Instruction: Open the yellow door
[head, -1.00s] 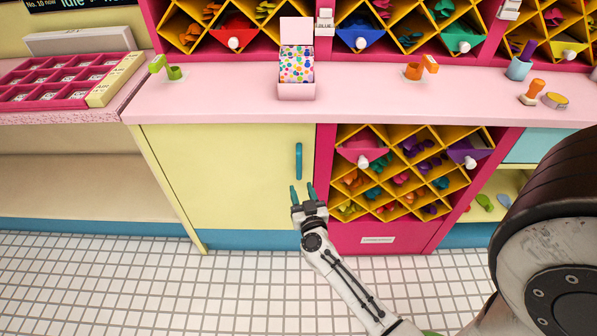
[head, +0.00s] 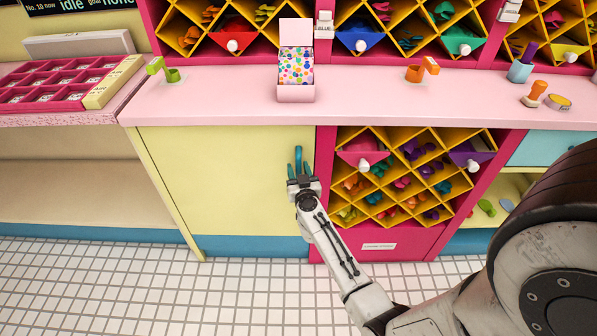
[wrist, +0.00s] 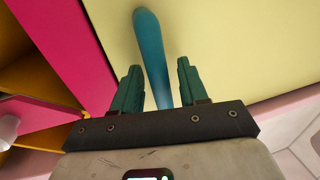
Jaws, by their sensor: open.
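The yellow door (head: 225,185) is a flat pale yellow panel under the pink counter, and it looks shut. Its blue vertical handle (wrist: 152,50) shows in the wrist view between and beyond my fingers; in the head view it is mostly hidden behind them. My gripper (head: 299,168) is in front of the door's right side, at the handle. In the wrist view my gripper (wrist: 156,85) is open, with one green finger on each side of the handle's line. I cannot tell whether either finger touches it.
A pink cabinet with yellow diamond cubbies (head: 410,180) stands directly right of the door. The pink counter (head: 220,105) overhangs above, bearing a dotted box (head: 295,68). The white tiled floor (head: 130,290) in front is clear.

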